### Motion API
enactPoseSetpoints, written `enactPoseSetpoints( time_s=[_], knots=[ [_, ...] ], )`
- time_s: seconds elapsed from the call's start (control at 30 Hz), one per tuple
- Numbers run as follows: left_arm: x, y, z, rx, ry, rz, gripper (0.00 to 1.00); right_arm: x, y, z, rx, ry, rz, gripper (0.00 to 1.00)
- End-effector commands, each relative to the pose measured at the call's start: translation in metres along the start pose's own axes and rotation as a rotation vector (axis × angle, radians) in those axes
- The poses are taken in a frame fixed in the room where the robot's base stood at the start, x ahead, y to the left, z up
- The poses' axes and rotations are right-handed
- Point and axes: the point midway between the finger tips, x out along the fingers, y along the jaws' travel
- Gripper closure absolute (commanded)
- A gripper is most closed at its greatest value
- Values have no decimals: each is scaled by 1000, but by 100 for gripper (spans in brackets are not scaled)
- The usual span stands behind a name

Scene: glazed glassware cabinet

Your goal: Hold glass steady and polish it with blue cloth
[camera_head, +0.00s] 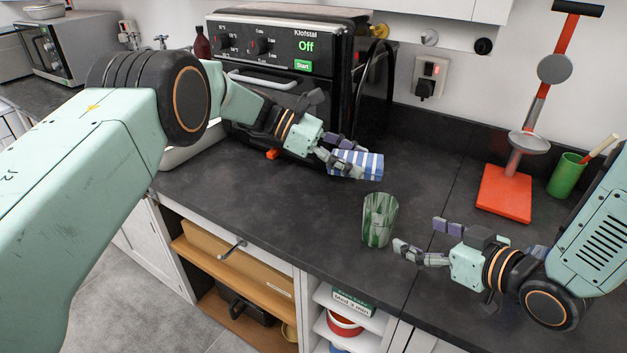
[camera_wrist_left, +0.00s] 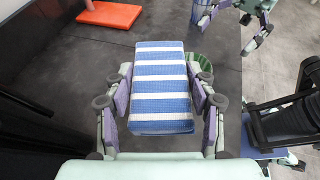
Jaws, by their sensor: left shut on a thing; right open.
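A blue and white striped cloth (camera_head: 358,165) is in my left gripper (camera_head: 343,158), which is shut on it above the counter, in front of the black oven. The left wrist view shows the folded cloth (camera_wrist_left: 162,85) between both fingers of the left gripper (camera_wrist_left: 162,100). A clear, green-tinted glass (camera_head: 379,220) stands upright on the counter near its front edge. The cloth is behind and left of the glass, apart from it. My right gripper (camera_head: 420,240) is open and empty, just right of the glass, its fingers pointing towards it. In the left wrist view the glass is mostly hidden behind the cloth.
A black oven (camera_head: 290,75) stands at the back left. An orange-red stand (camera_head: 504,190) with an upright post and a green cup (camera_head: 567,175) are at the back right. Dark counter (camera_head: 300,215) is clear left of the glass. Open shelves (camera_head: 345,318) lie below the front edge.

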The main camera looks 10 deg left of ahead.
Motion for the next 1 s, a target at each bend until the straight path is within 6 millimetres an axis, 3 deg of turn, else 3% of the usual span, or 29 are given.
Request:
enactPoseSetpoints(
  time_s=[0.1,0.33,0.53,0.7,1.0],
  knots=[
    [17,-2,29,36,2,-75,73,0,0,0,0,0,0,17],
    [31,-9,64,73,1,-167,73,0,0,0,0,0,0,17],
    [35,-17,91,99,1,-228,73,0,0,0,0,0,0,17],
    [25,-28,118,121,2,-284,73,0,0,0,0,0,0,17],
    [17,-43,126,131,1,-316,73,0,0,0,0,0,0,17]
  ],
)
